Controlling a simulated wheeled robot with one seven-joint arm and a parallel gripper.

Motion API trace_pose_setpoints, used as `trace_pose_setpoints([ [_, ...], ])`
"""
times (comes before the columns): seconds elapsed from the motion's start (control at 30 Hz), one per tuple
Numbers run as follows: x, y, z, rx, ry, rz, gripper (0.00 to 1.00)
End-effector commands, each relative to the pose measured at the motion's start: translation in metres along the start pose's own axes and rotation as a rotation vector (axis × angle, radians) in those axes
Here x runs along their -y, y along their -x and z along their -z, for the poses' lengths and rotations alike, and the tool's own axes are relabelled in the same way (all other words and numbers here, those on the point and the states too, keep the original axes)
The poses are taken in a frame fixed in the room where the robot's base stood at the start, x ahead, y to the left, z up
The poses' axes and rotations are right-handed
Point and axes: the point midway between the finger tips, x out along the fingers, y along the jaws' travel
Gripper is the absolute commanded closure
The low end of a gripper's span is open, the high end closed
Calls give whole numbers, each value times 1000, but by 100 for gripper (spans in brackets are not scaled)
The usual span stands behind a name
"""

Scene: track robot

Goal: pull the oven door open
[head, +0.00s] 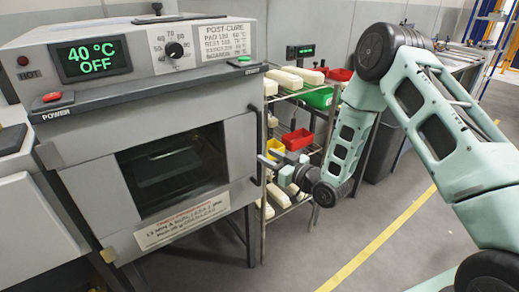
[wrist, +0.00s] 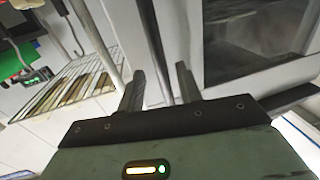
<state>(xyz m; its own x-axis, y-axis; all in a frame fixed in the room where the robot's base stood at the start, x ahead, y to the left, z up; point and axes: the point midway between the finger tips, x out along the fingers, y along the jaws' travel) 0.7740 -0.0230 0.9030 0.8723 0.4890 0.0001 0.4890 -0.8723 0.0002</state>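The oven (head: 120,70) stands at the left in the head view, its display reading 40 °C OFF. Its door (head: 95,200) looks shut and has a dark window (head: 170,170), which also shows at the upper right of the wrist view (wrist: 250,35). An upright bar, seemingly the door handle (wrist: 152,45), runs down between my fingers in the wrist view. My gripper (head: 264,160) is at the door's right edge. In the wrist view my gripper (wrist: 160,85) has its fingers spread, with gaps visible beside the bar. Contact with the bar cannot be told.
A wire rack (head: 290,205) with pale blocks, a yellow bin (head: 275,147), a red bin (head: 298,139) and a green bin (head: 318,97) stands right of the oven, close behind my gripper. Grey floor (head: 330,235) with a yellow line (head: 385,240) is clear at the front right.

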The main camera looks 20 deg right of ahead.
Motion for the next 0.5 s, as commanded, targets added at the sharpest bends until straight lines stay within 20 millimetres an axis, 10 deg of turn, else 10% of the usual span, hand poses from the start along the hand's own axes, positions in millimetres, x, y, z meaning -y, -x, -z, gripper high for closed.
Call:
trace_pose_setpoints([
  [0.5,0,-47,0,0,-1,0,65],
])
